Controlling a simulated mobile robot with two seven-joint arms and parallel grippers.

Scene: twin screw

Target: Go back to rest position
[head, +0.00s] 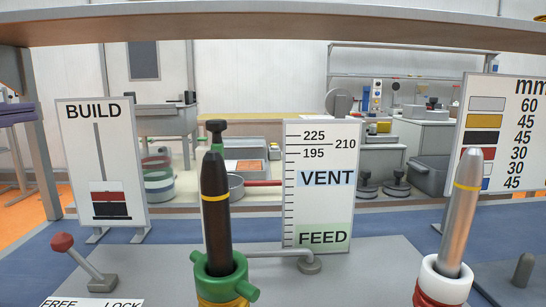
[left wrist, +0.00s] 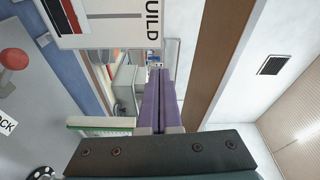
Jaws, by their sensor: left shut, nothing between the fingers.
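My left gripper shows at the left edge of the head view, where its purple fingers (head: 30,113) reach in level with the upper part of the BUILD sign. In the left wrist view the purple fingers (left wrist: 155,85) lie together, shut and empty, with free space around the tips. My right gripper is in neither view. A dark pointed rod with a yellow band (head: 215,205) stands upright in a green collar (head: 215,285). A silver rod with a yellow ring (head: 461,215) stands, slightly tilted, in a white collar (head: 448,285). Both are well away from my left gripper.
A red-knobbed lever (head: 63,243) stands front left, also in the left wrist view (left wrist: 14,59). Behind are the BUILD sign (head: 75,135), the VENT/FEED scale board (head: 335,155) and the mm chart (head: 530,170). A shelf board (head: 270,27) crosses overhead.

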